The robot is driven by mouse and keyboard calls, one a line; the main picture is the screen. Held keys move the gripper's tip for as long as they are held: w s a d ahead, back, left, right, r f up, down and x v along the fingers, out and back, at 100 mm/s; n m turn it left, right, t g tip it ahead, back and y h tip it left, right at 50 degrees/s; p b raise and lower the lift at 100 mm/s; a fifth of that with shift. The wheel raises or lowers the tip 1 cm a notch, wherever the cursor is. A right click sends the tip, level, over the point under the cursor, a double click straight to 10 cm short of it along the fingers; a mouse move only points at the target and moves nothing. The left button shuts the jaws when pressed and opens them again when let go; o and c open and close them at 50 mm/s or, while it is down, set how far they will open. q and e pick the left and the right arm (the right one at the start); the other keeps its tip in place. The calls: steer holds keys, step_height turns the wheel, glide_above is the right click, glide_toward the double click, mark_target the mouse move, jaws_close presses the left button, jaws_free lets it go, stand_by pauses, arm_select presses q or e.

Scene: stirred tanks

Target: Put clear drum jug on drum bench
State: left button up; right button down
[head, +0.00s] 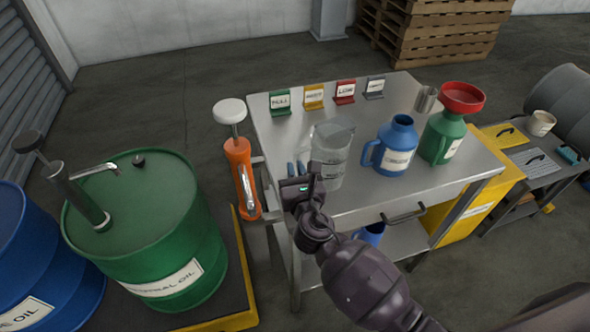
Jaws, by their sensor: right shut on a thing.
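The clear drum jug (334,152) is a see-through, grey-tinted vessel with a spout-like top. It is upright over the left front part of the steel drum bench (275,143). My right gripper (296,170) comes in from the lower right and is shut on the jug at its left side. The gripper hides the part it grips, and I cannot tell whether the jug's base touches the bench top. My left gripper is not in view.
A blue jug (397,147) and a green jug with a red funnel (443,137) stand to the right. Several coloured label stands (313,97) line the back edge. An orange hand pump (241,175) and a green drum (150,220) are left of the bench.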

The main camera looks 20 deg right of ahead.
steer(key=shift+f, duration=0.1)
steer(key=c, duration=1.2)
jaws_free()
steer(key=shift+r, duration=0.3)
steer(key=s, duration=1.2)
steer(key=shift+a+f+p, duration=0.1)
steer(key=shift+a+p, duration=0.2)
